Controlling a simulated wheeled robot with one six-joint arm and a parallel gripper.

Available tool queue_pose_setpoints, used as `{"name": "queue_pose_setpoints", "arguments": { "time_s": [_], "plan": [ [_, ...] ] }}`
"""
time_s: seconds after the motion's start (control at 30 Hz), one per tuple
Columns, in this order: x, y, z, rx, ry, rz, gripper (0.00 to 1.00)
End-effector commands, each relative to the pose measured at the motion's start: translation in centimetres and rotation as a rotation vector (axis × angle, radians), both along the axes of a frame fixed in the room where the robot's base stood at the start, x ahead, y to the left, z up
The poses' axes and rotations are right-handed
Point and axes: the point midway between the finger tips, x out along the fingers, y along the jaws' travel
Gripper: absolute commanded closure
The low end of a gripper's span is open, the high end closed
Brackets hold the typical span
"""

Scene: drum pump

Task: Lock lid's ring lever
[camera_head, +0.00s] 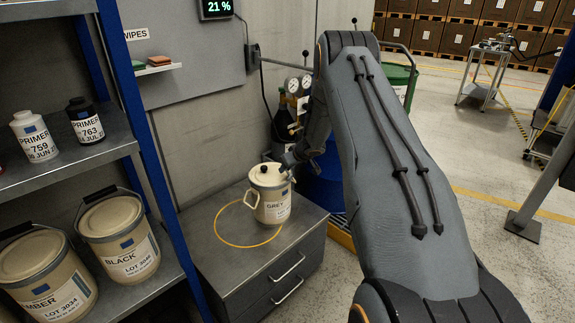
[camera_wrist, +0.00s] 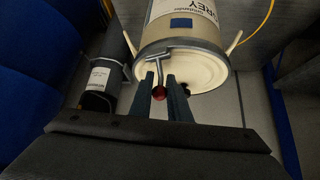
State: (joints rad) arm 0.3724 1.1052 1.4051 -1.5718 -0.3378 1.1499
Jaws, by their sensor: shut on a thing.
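A cream pot labelled GREY (camera_head: 272,207) stands upright on a grey drawer cabinet (camera_head: 236,262). Its cream lid (camera_head: 262,178) carries a dark knob. The pot also fills the top middle of the wrist view (camera_wrist: 178,33), with the lid (camera_wrist: 205,72) facing the camera. A metal ring lever (camera_wrist: 157,58) with a red end knob (camera_wrist: 159,95) sticks out at the lid's rim. My gripper (camera_wrist: 160,78) has its two dark fingers on either side of the lever's end and is shut on it. In the head view my gripper (camera_head: 289,162) is at the lid's right side, and the lever is hard to make out.
A yellow ring (camera_head: 217,233) is marked on the cabinet top beside the pot. A blue-posted shelf at left holds BLACK (camera_head: 124,254) and partly cut-off MBER (camera_head: 60,286) pails, with primer bottles above. Gauged cylinders (camera_head: 292,108) and a blue drum stand behind my arm.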

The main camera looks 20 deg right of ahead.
Motion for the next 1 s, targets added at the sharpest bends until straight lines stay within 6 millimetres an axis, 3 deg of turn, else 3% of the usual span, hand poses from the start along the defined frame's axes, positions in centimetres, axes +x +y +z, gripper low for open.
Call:
{"name": "queue_pose_setpoints", "arguments": {
  "time_s": [0.53,0.57,0.6,1.0],
  "plan": [
    [0.03,0.08,-0.10,-0.009,0.011,0.001,1.00],
    [0.02,0.07,-0.10,-0.009,0.011,0.001,0.79],
    [0.02,0.07,-0.10,-0.009,0.011,0.001,0.73],
    [-0.34,-0.04,0.40,-0.007,0.010,-0.001,0.73]
  ]
}}
